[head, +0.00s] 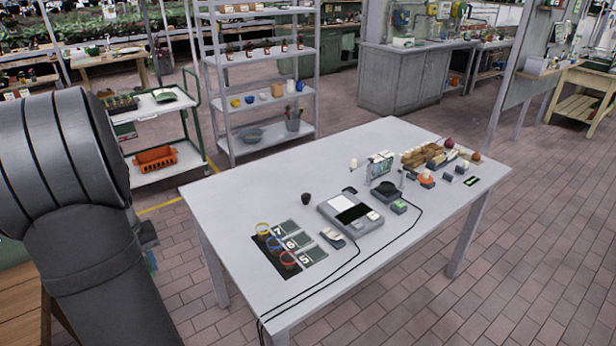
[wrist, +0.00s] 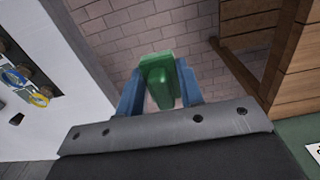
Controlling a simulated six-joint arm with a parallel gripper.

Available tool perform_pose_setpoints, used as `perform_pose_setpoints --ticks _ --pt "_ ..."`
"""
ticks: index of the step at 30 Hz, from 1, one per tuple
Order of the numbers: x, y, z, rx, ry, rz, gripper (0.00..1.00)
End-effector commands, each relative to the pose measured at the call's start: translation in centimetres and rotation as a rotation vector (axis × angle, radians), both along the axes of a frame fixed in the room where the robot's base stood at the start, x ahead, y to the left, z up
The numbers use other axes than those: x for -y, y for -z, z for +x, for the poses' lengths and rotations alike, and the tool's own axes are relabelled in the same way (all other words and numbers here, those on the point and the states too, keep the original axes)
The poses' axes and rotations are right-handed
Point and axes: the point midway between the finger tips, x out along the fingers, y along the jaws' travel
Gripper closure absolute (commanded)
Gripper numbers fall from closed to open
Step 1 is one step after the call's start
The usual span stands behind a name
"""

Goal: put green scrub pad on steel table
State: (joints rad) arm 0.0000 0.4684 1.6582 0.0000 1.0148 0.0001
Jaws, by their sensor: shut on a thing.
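The green scrub pad (wrist: 158,72) is held between the blue fingers of my gripper (wrist: 160,88) in the wrist view. Brick floor shows behind and below it. The steel table (head: 240,200) is the long pale grey table in the middle of the head view. Its edge and top show at the left of the wrist view (wrist: 60,125), to the left of my gripper and apart from the pad. In the head view my arm fills the left side, and the pad cannot be made out there.
On the table's near part lie a dark numbered mat (head: 268,262) with coloured rings, a grey scale-like device (head: 345,230) and a black cable. Its left end and front right area are bare. A wooden piece (wrist: 285,60) stands right of my gripper. A shelf rack (head: 262,103) stands behind the table.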

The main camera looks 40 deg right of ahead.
Motion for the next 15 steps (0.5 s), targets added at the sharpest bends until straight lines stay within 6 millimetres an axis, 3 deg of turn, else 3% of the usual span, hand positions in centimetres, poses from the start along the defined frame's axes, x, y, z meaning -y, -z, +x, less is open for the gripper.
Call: perform_pose_setpoints --ticks 4,11,15 --pt "0.0 -3.3 0.0 0.004 0.0 0.0 0.88" --pt "3.5 -3.4 1.7 -0.001 0.222 0.0 0.88" --pt "6.6 -3.5 2.9 0.0 0.415 0.0 0.88"
